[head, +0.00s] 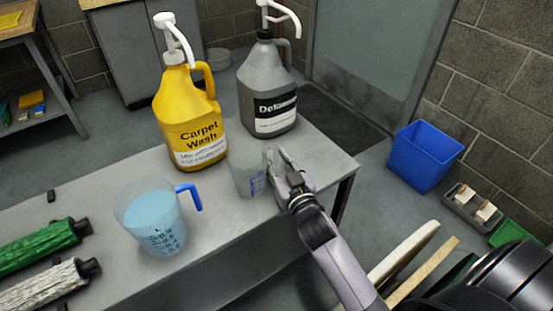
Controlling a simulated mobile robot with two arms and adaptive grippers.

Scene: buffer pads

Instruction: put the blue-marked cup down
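The blue-marked cup (246,174) is clear and pale, with blue markings low on its right side. It stands upright at the right part of the grey table (215,229), in front of the jugs. My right gripper (276,164) reaches in from the lower right, its fingers closed at the cup's right side. The fingers partly hide that side. I cannot tell whether the cup's base touches the table. My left gripper is not in view.
A measuring jug (150,215) with blue liquid and a blue handle stands left of the cup. A yellow Carpet Wash jug (188,115) and a grey jug (267,88) stand close behind. Green (40,247) and white (45,287) rollers lie at left. Bare tabletop lies in front.

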